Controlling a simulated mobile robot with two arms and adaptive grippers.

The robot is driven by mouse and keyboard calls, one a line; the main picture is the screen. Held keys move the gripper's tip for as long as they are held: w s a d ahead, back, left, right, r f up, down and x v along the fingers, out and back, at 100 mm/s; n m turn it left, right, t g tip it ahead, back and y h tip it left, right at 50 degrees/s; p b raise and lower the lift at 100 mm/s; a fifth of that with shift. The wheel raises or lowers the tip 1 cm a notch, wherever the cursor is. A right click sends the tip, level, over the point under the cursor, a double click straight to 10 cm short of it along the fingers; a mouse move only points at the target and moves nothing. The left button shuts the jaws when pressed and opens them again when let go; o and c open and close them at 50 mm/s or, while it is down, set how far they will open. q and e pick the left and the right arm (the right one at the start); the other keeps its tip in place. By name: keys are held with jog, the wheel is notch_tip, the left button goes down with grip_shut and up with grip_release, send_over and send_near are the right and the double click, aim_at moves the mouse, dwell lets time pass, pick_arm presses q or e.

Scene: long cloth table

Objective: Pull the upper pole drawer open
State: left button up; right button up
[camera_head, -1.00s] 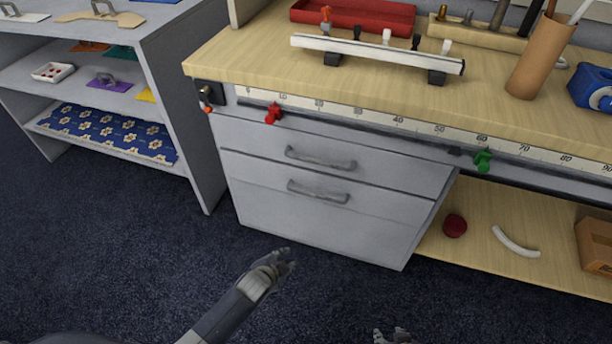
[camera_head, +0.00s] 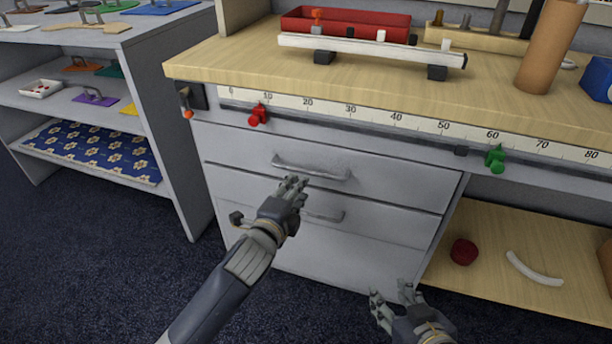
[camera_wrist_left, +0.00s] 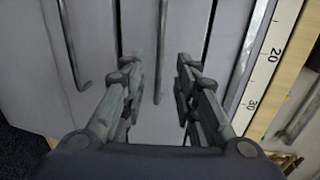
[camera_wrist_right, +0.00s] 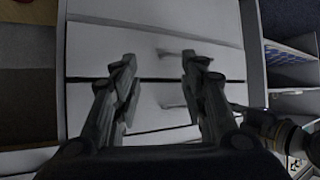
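The upper drawer (camera_head: 395,180) of the grey cabinet is shut, with a grey bar handle (camera_head: 310,168). The lower drawer's handle (camera_head: 325,215) is partly hidden behind my left gripper. My left gripper (camera_head: 294,182) is in front of the drawers, its fingertips just below the upper handle in the head view. In the left wrist view its fingers (camera_wrist_left: 158,72) are open, with the upper handle (camera_wrist_left: 163,50) between them in the picture; I cannot tell whether they touch. My right gripper (camera_head: 392,296) is low, right of the left one. It is open and empty in the right wrist view (camera_wrist_right: 157,75).
The worktop (camera_head: 380,85) overhangs above, with a ruler strip (camera_head: 370,115), a red clamp (camera_head: 258,115) and a green clamp (camera_head: 495,158) on its front edge. A shelf unit (camera_head: 150,110) stands left. An open wooden shelf (camera_head: 520,230) with a red round object (camera_head: 463,251) lies right.

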aim_at(308, 173)
pick_arm(q)
jog(key=b+x, duration=0.3)
jog(key=x, duration=0.6)
jog(key=shift+w, duration=0.1)
jog(key=shift+w+d, duration=0.1)
jog(key=shift+w, duration=0.2)
pick_arm(e)
jog(key=w+a+r+t+y, duration=0.1)
jog(key=w+r+t, duration=0.1)
jog(key=r+t, duration=0.2)
jog(key=w+a+r+t+y, duration=0.1)
jog(key=r+t, duration=0.3)
jog(key=r, duration=0.6)
jog(key=shift+w+a+r+t+y, duration=0.3)
jog(key=shift+w+a+r+y, duration=0.1)
jog(key=shift+w+a, duration=0.25)
pick_arm(q)
jog(key=shift+c, duration=0.3)
jog(key=shift+f, duration=0.1)
grip_shut()
